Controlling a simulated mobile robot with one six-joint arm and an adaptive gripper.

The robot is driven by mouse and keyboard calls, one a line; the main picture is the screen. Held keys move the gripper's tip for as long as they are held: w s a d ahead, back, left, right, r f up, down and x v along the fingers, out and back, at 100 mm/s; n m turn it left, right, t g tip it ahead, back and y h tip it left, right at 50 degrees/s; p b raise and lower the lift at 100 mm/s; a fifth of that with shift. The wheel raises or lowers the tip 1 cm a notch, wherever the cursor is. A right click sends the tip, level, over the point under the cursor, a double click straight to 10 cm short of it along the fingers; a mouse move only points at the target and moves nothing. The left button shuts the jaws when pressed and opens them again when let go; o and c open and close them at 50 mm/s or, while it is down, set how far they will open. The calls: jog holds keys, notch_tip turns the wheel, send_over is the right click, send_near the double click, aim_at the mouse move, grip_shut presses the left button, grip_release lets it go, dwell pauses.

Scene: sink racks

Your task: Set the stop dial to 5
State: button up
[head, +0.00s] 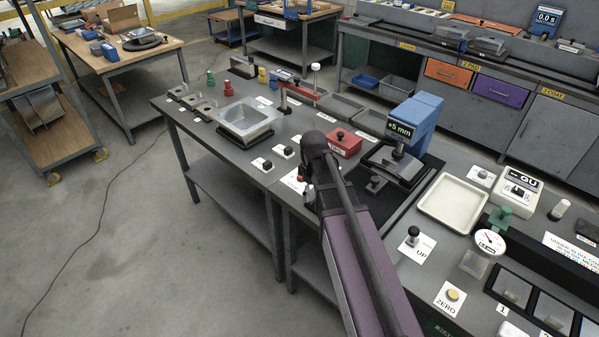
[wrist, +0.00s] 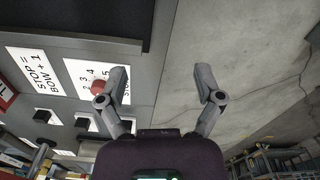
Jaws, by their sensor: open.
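The stop dial (wrist: 98,87) is a small red knob on a white card (wrist: 78,68) printed with the numbers 2, 3, 4, 5 and a partly hidden word. Which number it is set to cannot be read. My gripper (wrist: 160,80) is open and empty in the wrist view, its left finger in front of part of the card and close beside the knob. Its right finger is over the floor beyond the bench edge. In the head view the red knob (head: 303,178) shows just left of my arm, which hides most of the gripper.
A card reading "STOP = BOW + 1" (wrist: 36,72) lies beside the dial card. Black knobs (wrist: 42,116) on white cards sit nearby. A red box (head: 344,143) and a blue device reading +5 mm (head: 420,117) stand behind my arm.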

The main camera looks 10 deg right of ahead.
jog(key=w+r+n+p, duration=0.2)
jog(key=w+n, duration=0.4)
jog(key=w, duration=0.2)
jog(key=w+r+n+p, duration=0.2)
jog(key=w+r+n, duration=0.1)
jog(key=w+n, duration=0.4)
jog(key=shift+w+p, duration=0.35)
jog(key=shift+w, duration=0.55)
jog(key=shift+a+f, duration=0.1)
notch_tip(320, 180, down, 13)
jog(key=b, duration=1.3)
jog(key=shift+f+b, duration=0.2)
jog(key=shift+b, duration=0.2)
jog(key=shift+c, duration=0.3)
jog(key=c, duration=1.1)
